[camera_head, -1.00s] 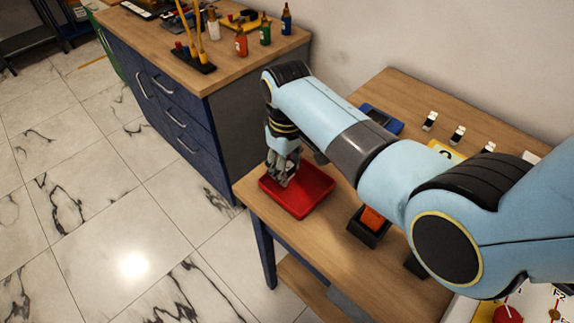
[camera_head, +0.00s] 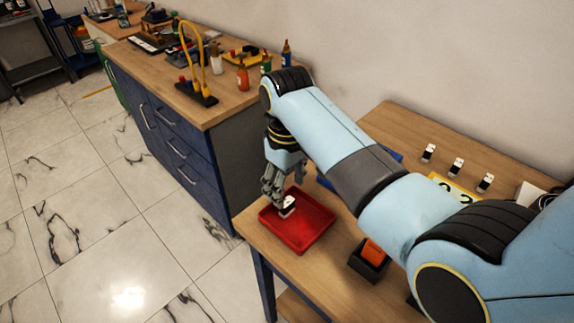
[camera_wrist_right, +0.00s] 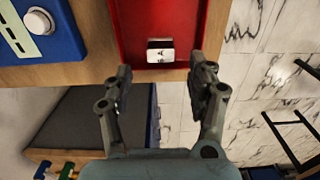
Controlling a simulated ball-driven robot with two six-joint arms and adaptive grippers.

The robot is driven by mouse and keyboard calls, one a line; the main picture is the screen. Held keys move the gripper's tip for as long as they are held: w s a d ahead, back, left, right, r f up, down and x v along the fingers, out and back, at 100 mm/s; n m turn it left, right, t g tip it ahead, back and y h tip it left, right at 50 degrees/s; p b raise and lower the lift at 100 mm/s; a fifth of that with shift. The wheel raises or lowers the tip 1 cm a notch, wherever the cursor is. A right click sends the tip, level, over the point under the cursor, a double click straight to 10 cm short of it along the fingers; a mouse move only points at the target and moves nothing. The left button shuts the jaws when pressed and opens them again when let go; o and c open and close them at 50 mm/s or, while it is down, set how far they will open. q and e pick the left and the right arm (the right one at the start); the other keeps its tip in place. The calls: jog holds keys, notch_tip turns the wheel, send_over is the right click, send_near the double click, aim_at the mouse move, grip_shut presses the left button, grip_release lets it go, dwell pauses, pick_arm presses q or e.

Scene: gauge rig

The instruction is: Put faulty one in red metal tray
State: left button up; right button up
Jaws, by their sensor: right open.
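The red metal tray (camera_head: 312,236) sits at the near left corner of the wooden table in the head view. A small white and black piece (camera_head: 288,204) is in the tray near its far left side. The wrist view shows the same piece (camera_wrist_right: 161,52) inside the red tray (camera_wrist_right: 190,15), near its wall. My right gripper (camera_head: 274,193) is just above that side of the tray. In the wrist view its fingers (camera_wrist_right: 160,80) are spread, with nothing held between them, and the piece is beyond the fingertips. My left gripper is not in view.
Several similar white and black pieces (camera_head: 456,167) stand in a row at the table's back, by a yellow numbered card (camera_head: 452,187). A black holder with an orange block (camera_head: 374,252) is right of the tray. A blue device (camera_wrist_right: 40,30) lies beside the tray.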

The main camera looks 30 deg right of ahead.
aim_at(287, 202)
notch_tip(287, 202, up, 6)
jog(key=shift+r, duration=0.25)
dwell(0.5)
